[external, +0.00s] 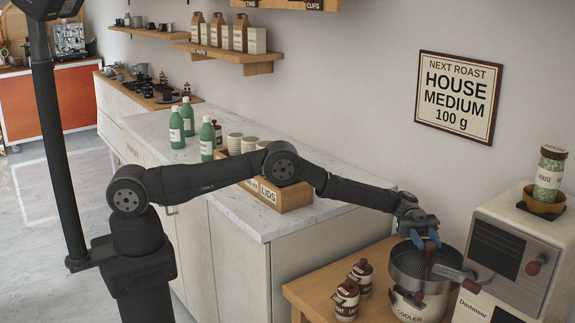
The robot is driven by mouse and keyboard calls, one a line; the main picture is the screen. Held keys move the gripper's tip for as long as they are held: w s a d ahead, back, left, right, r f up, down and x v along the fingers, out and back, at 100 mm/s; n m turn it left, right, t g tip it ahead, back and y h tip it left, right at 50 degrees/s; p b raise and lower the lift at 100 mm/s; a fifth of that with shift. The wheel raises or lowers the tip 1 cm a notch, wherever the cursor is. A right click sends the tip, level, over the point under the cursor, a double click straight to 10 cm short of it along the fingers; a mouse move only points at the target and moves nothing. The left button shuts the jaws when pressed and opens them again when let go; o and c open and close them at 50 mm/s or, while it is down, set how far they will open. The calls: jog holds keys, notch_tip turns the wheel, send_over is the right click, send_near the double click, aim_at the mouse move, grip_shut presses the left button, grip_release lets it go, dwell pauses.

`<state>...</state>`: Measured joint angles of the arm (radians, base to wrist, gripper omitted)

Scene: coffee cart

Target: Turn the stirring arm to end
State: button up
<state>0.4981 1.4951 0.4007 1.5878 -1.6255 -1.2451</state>
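The cooler (408,307) is a round pan with a metal rim and a dark, perforated-looking inside, standing on the wooden table at the lower right. My gripper (428,246) reaches down over the pan from the upper left, its bluish fingers at the far part of the opening. A thin dark upright piece (427,265) shows in the pan just below the fingers; it may be part of the stirring arm. Whether the fingers touch it or are shut on it is too small to tell. The stirring arm's lower part is not clear.
The cream roaster (510,262) stands close on the right, its grey handle (454,273) jutting over the pan. Brown-and-white jars (346,299) stand left of the cooler. The counter behind holds a lids box (290,197) and green bottles (177,128). A sign (457,98) reads "House Medium 100 g".

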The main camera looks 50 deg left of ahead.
jog(key=shift+o, duration=1.4)
jog(key=shift+a, duration=0.1)
